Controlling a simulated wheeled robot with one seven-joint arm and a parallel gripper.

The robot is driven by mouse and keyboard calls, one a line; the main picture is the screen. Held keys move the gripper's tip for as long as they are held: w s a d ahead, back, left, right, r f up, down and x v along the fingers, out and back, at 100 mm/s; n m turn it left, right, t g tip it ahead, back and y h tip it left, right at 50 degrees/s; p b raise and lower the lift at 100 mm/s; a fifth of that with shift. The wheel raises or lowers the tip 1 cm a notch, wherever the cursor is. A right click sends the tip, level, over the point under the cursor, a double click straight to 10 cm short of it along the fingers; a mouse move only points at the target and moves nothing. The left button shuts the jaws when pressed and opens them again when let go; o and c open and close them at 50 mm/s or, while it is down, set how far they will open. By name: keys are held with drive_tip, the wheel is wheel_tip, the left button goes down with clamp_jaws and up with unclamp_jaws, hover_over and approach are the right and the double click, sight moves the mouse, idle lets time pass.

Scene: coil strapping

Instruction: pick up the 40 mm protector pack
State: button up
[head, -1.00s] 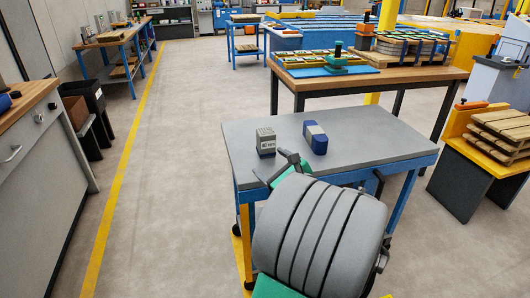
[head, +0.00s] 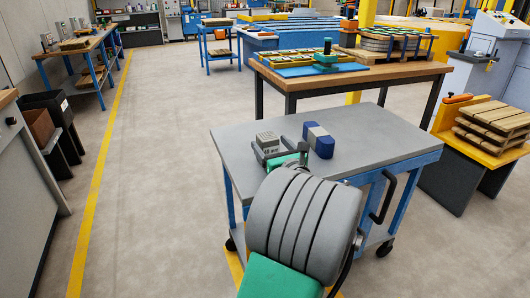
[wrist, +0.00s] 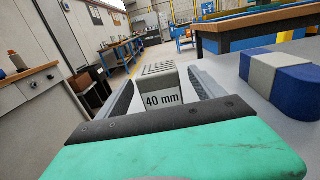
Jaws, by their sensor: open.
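The 40 mm protector pack (head: 267,139) is a small grey block standing on the grey top of a blue cart (head: 385,135). In the wrist view the pack (wrist: 161,99) shows its "40 mm" label facing me. My gripper (head: 279,150) is open, low over the cart top, with its fingers pointing at the pack. In the wrist view one finger of my gripper (wrist: 160,88) lies on each side of the pack, apart from it as far as I can tell. My arm hides part of the cart's near side.
A blue and grey block (head: 319,140) stands just right of the pack and my gripper. The cart top further right is clear. A wooden workbench (head: 350,76) with trays stands behind the cart. Stacked wooden slats (head: 490,125) are at the right. Open floor lies to the left.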

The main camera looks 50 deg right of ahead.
drive_tip(key=x, duration=0.2)
drive_tip(key=shift+w+d, duration=0.15)
drive_tip(key=shift+w, duration=0.2)
drive_tip(key=shift+c, duration=0.2)
drive_tip(key=c, duration=1.5)
drive_tip(key=shift+c, duration=0.8)
drive_tip(key=shift+r, duration=0.1)
